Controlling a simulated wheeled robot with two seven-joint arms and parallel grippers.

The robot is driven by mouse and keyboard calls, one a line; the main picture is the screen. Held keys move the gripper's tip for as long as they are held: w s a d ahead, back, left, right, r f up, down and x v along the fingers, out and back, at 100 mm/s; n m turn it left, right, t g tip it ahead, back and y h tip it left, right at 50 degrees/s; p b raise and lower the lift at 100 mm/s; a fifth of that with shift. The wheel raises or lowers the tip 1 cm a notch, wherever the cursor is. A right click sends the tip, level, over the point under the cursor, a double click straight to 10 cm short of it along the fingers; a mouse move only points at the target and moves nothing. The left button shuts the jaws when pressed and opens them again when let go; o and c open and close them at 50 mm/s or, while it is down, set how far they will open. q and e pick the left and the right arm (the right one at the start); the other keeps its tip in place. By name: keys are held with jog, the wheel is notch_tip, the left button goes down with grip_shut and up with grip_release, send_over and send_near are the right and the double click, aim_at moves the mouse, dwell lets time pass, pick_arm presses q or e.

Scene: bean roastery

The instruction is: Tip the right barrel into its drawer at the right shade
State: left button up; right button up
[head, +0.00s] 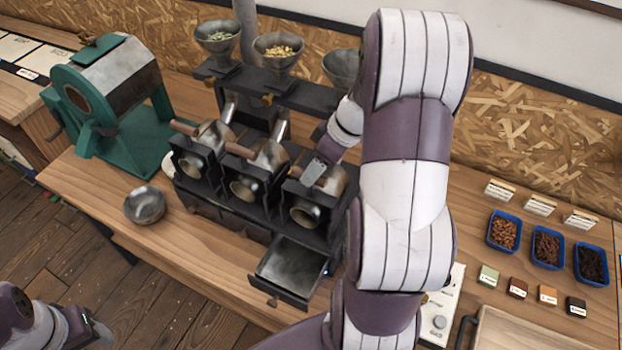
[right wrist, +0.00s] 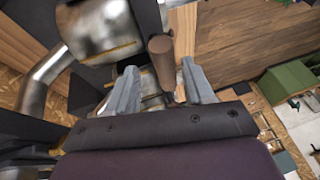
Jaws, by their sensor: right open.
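Three small metal barrels sit in a black rack. The right barrel (head: 305,213) has its round mouth toward the front; I cannot make out beans inside it. Below it, the right drawer (head: 290,270) is pulled out and looks empty. My right gripper (head: 317,172) is at the top of the right barrel. In the right wrist view its fingers (right wrist: 161,88) are open, with a brown wooden handle (right wrist: 162,62) between their tips; whether they touch it I cannot tell. A metal barrel (right wrist: 98,25) shows beside the handle. My left gripper (head: 95,330) is low at the left, away from the rack.
Funnels (head: 278,55) stand above the rack, two holding beans. A green roaster (head: 110,95) and metal bowl (head: 145,205) are at left. Blue trays of brown beans (head: 547,250), shade tiles (head: 517,288), small cards (head: 540,205) and a wooden tray (head: 500,330) lie at right.

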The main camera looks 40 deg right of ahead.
aim_at(318, 188)
jog(key=shift+a+f, duration=0.4)
jog(key=shift+f, duration=0.2)
jog(key=shift+a+f, duration=0.35)
jog(key=shift+f, duration=0.2)
pick_arm(q)
jog(key=shift+s+a+r, duration=0.15)
jog(key=shift+s+r, duration=0.1)
jog(key=shift+r, duration=0.25)
pick_arm(e)
jog(key=shift+w, duration=0.15)
jog(key=shift+d+f, duration=0.1)
jog(key=shift+c, duration=0.3)
